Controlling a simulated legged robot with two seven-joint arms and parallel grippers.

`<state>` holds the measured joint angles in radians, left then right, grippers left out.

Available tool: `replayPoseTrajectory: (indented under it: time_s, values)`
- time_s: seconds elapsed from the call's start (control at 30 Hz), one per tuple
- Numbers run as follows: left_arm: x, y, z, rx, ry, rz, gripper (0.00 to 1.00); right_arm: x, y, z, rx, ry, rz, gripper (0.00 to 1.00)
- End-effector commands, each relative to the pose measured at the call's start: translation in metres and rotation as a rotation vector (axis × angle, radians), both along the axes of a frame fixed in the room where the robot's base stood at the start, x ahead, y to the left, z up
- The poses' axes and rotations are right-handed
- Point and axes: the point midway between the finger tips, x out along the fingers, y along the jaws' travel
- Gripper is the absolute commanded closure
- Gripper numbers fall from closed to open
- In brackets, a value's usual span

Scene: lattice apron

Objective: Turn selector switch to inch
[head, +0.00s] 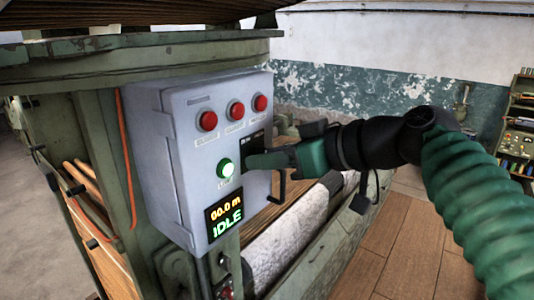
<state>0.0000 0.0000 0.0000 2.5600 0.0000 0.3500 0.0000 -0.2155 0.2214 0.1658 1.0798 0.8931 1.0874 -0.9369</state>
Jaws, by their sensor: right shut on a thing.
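A grey control box (180,160) is mounted on the green machine at the centre of the head view. The selector switch is hidden behind my right gripper, so I cannot read its position. My right gripper (252,163) reaches in from the right, its fingers at the dark plate on the box's right side, shut on what appears to be the switch. The box's display (224,215) reads "00.0 m" and "IDLE". My left gripper is out of view.
Red buttons (208,121) line the top of the box, with a lit green button (225,168) below. A roll of pale material (300,225) lies in the machine. Wooden floor is clear at lower right.

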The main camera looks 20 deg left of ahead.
Motion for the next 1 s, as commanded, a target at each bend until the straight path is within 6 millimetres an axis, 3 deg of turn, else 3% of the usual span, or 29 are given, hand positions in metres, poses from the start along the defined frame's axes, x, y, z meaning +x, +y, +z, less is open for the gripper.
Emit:
replayPoseTrajectory:
  time_s: [0.6, 1.0]
  values:
    - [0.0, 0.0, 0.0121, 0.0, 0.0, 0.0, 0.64, 0.0053, -0.0021, 0.0021, 0.194, 0.511, -0.006, 1.0]
    - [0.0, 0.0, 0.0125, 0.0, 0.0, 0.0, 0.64, 0.0061, -0.0024, 0.0008, 0.255, 0.679, -0.008, 1.0]
